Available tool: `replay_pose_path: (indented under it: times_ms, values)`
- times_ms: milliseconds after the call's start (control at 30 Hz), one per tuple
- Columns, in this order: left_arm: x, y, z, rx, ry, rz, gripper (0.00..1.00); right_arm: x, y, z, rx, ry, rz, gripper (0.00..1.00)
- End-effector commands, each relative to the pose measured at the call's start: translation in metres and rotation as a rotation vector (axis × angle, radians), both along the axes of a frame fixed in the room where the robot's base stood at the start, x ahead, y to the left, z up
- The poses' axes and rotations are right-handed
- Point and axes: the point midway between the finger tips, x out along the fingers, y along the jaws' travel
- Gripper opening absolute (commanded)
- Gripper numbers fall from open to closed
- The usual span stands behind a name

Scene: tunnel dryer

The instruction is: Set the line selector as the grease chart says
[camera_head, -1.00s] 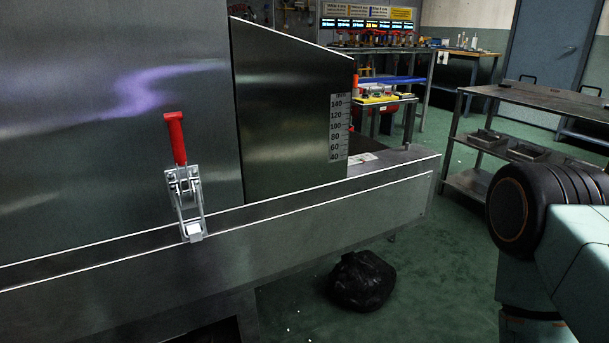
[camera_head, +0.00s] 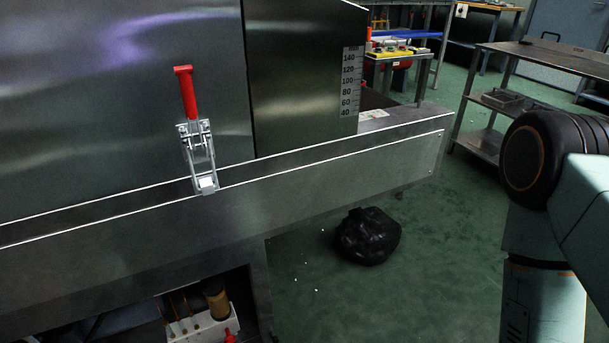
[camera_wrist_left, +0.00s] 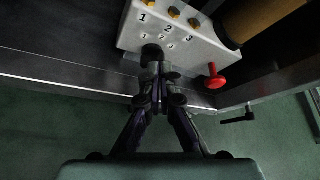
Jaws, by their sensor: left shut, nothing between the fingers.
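A white block (camera_wrist_left: 180,28) marked 1, 2 and 3 shows in the left wrist view, with several brass fittings along its edge. A red knob (camera_wrist_left: 213,76) sticks out from the block's right end; I cannot tell which number it points to. My left gripper (camera_wrist_left: 152,55) is shut and empty, its tips in front of the block's lower edge near the numbers; I cannot tell if they touch. In the head view the block (camera_head: 203,327) and red knob (camera_head: 230,336) show low in an opening under the machine. No readable grease chart shows. My right gripper is not in view.
A red-handled toggle clamp (camera_head: 197,130) sits on the steel machine front (camera_head: 150,212). A brown cylinder (camera_head: 217,300) stands by the block. A black lever (camera_wrist_left: 238,116) is right of the red knob. A black bag (camera_head: 367,236) lies on the green floor, mostly clear around it.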

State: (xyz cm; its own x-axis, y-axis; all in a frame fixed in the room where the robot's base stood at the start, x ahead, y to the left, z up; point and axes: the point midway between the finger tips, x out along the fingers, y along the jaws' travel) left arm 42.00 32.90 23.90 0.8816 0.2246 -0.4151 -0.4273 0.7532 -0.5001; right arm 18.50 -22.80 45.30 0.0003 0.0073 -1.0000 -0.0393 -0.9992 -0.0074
Motion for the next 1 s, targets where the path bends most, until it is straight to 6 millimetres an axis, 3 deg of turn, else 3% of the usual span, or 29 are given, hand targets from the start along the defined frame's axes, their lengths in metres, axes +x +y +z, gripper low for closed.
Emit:
replay_pose_path:
  times_ms: [300, 767, 1000]
  values:
    - [-0.023, -0.014, 0.0, -0.001, 0.0, -0.001, 0.0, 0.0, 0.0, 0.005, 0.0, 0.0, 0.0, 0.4]
    - [-0.024, -0.014, 0.002, 0.0, 0.0, 0.0, 0.0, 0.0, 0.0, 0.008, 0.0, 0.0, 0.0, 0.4]
    - [-0.024, -0.014, 0.017, 0.0, 0.0, 0.0, 0.0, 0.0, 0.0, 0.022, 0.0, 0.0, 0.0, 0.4]
